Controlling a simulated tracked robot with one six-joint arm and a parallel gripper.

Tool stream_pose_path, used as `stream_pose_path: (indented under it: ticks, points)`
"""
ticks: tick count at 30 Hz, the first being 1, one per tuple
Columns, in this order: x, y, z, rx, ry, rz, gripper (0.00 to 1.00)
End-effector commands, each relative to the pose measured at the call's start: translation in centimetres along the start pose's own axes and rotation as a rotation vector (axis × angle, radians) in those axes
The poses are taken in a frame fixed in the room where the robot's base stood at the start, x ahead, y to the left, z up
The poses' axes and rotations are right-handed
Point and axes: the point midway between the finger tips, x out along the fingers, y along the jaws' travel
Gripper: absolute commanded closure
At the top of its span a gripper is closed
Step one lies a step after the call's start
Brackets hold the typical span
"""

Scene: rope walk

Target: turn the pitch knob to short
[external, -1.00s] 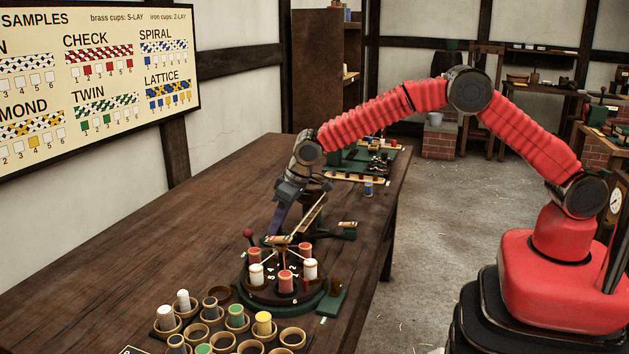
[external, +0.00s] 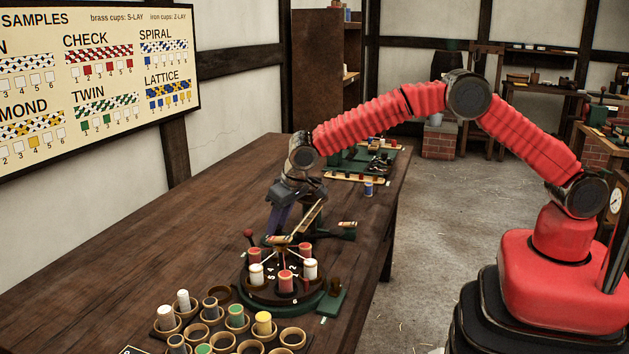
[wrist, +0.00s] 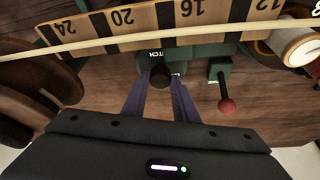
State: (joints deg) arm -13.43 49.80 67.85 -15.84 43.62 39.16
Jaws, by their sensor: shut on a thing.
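In the wrist view the dark round pitch knob (wrist: 160,76) is on a green block, below a partly covered label whose visible letters read "TCH". The two purple fingers of my gripper (wrist: 161,86) stand on either side of it and are shut on it. In the external view my gripper (external: 272,232) points down at the far left side of the braiding machine (external: 285,297), and the knob cannot be made out there. I cannot read the knob's pointer or any short or long mark.
A red-balled lever (wrist: 226,104) stands just right of the knob in the wrist view. A wooden number scale (wrist: 150,19) with a thin pale rod lies above it. Bobbins stand on the machine, and a cup rack (external: 213,325) sits in front. The table's left part is clear.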

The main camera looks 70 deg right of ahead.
Motion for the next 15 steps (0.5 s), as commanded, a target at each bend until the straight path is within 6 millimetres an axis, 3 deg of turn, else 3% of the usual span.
stream_pose_path:
  ticks: [15]
  points:
    - [0.09, -0.4, -0.04, 0.338, 0.001, 0.139, 0.96]
